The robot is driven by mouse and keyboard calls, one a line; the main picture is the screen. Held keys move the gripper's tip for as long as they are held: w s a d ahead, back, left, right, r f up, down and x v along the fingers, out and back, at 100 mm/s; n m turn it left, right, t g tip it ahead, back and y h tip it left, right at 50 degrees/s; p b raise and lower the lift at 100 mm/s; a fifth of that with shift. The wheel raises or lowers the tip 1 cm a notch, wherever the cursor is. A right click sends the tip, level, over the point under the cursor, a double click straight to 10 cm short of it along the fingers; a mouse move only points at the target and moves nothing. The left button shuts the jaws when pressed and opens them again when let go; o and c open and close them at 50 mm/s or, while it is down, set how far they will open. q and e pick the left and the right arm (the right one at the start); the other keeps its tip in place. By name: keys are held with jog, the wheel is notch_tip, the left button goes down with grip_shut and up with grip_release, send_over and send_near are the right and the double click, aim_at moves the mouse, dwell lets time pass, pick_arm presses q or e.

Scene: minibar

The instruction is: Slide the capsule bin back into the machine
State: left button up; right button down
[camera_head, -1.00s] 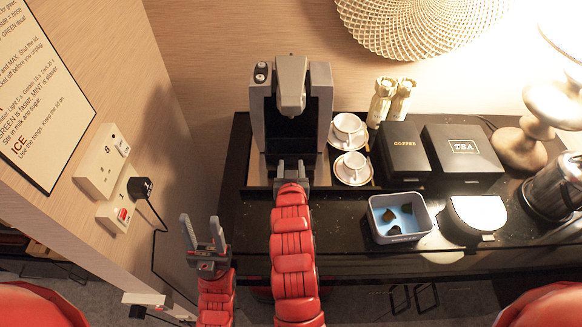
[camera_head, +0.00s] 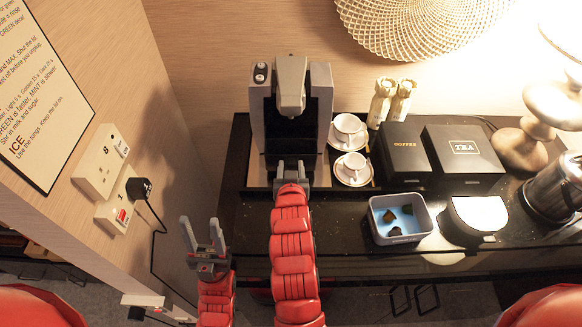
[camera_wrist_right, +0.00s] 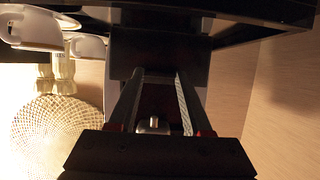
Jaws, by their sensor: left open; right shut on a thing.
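The coffee machine (camera_head: 318,100) is grey and black and stands against the back wall. My right gripper (camera_head: 292,166) is at the low front of the machine, shut on a dark part there that I take to be the capsule bin. The bin is mostly hidden by the gripper and the machine's shadow, so I cannot tell how far in it sits. In the right wrist view the fingers (camera_wrist_right: 158,76) reach to the machine's dark front, and the bin is hard to make out. My left gripper (camera_head: 203,236) is open and empty, left of the counter.
Right of the machine are two white cups on saucers (camera_head: 352,169), a coffee box (camera_head: 404,152), a tea box (camera_head: 463,158) and a tub (camera_head: 424,222) holding small dark pieces. A wall socket (camera_head: 99,168) with a plugged cord is at left. The counter's left front is clear.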

aim_at(291, 140)
dwell(0.5)
jog(key=shift+w+b, duration=0.8)
jog(key=shift+w, duration=0.45)
jog(key=shift+w+r+b, duration=0.2)
jog(key=shift+w+b, duration=0.95)
jog(key=shift+w, duration=0.35)
jog(key=shift+w+d+r+b, duration=0.15)
jog(key=shift+w+b, duration=0.2)
jog(key=shift+w, duration=0.2)
jog(key=shift+w+a+r+b, duration=0.1)
jog(key=shift+w+r+b, duration=0.05)
jog(key=shift+w+b, duration=0.3)
jog(key=shift+w+b, duration=0.35)
jog(key=shift+w, duration=0.35)
jog(key=shift+w+d+r+b, duration=0.1)
jog(key=shift+w+r+b, duration=0.15)
jog(key=shift+w+b, duration=0.25)
jog(key=shift+s, duration=0.1)
